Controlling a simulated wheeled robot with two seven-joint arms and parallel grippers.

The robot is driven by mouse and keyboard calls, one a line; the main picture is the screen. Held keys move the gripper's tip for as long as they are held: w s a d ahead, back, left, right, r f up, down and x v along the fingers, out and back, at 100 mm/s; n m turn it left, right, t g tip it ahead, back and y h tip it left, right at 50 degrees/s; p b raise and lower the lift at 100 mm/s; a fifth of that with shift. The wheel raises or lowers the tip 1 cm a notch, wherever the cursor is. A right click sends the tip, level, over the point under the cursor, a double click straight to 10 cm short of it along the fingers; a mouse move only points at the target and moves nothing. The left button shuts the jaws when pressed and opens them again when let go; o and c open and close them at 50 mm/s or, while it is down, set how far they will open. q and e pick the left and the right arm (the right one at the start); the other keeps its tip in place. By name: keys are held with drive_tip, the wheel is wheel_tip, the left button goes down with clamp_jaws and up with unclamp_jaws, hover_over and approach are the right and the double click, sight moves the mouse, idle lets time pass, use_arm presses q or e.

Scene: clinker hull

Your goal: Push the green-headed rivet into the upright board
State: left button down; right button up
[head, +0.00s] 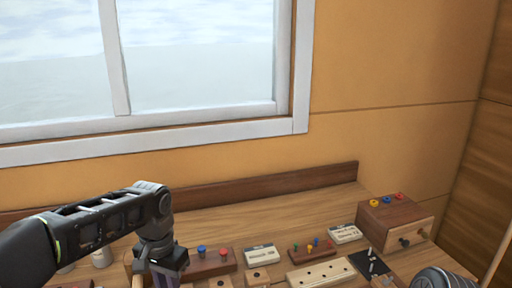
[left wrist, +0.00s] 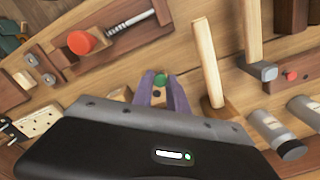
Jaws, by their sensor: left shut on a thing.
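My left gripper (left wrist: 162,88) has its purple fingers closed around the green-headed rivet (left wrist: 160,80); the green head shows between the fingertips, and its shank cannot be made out. In the head view the left gripper (head: 167,268) points down over the bench at the lower left, and the rivet is hidden there. A pale wooden block (left wrist: 121,94) lies just left of the fingers in the wrist view. I cannot tell which piece is the upright board.
A dark block (head: 212,266) with blue and red knobs stands right of the left gripper. Small pegs (head: 312,245), a drilled pale strip (head: 320,274) and a drawer box (head: 395,222) are farther right. Mallets (left wrist: 207,60) lie right of the fingers in the wrist view.

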use_arm(q)
drive_tip(key=shift+d, duration=0.15)
drive_tip(key=w+n, duration=0.2)
drive_tip(key=w, duration=0.1)
drive_tip(key=w+n, duration=0.1)
drive_tip(key=shift+w+r+n, duration=0.3)
drive_tip(key=shift+w+r, duration=0.05)
drive_tip(key=shift+s, duration=0.1)
